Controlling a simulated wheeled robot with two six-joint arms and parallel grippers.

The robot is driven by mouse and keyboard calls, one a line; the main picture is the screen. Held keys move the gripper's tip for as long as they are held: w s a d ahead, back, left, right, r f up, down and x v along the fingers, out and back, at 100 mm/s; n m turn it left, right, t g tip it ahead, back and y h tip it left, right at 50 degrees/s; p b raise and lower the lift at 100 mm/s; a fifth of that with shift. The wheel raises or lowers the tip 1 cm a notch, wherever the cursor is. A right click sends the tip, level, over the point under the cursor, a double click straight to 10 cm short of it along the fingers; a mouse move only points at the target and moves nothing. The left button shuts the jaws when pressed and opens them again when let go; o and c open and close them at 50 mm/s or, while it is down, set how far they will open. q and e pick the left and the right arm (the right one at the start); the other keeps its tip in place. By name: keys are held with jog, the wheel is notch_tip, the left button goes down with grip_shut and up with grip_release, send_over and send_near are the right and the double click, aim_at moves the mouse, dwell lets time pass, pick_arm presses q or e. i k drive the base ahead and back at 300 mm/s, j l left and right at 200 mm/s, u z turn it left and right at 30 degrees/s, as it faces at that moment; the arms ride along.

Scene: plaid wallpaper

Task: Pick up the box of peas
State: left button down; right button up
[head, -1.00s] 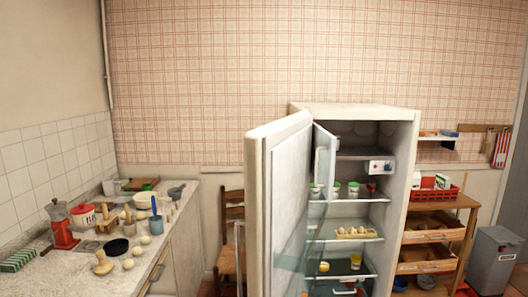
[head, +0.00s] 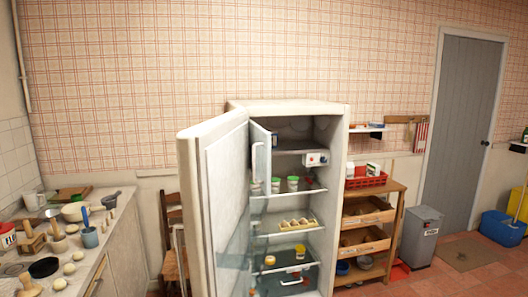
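No box that I can read as peas shows clearly. The fridge (head: 335,220) stands open, its door (head: 205,200) swung out to the left. Inside, small green-lidded tubs (head: 292,184) stand on an upper shelf and a tray of eggs (head: 297,226) on a lower one. Yellow-topped items (head: 300,251) sit near the bottom. A small white carton with some green (head: 373,169) stands at the red crate (head: 367,180) on the wooden shelf unit; its label is too small to read. Neither of my grippers is in view.
A cluttered counter (head: 112,237) lies at left. A chair (head: 172,225) stands behind the fridge door. Right of the wooden shelf unit (head: 391,217) are a grey bin (head: 420,238), a grey door (head: 462,130) and a blue bucket (head: 500,229). Tiled floor at lower right is mostly clear.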

aim_at(373, 169)
jog(key=i+l+z, duration=1)
jog(key=i+z, duration=0.4)
jog(key=i+l, duration=0.1)
jog(key=i, duration=0.65)
jog(key=i+u, duration=0.1)
jog(key=i, duration=0.65)
jog(key=i+l, duration=0.2)
jog(key=i, duration=0.5)
jog(key=j+u, duration=0.05)
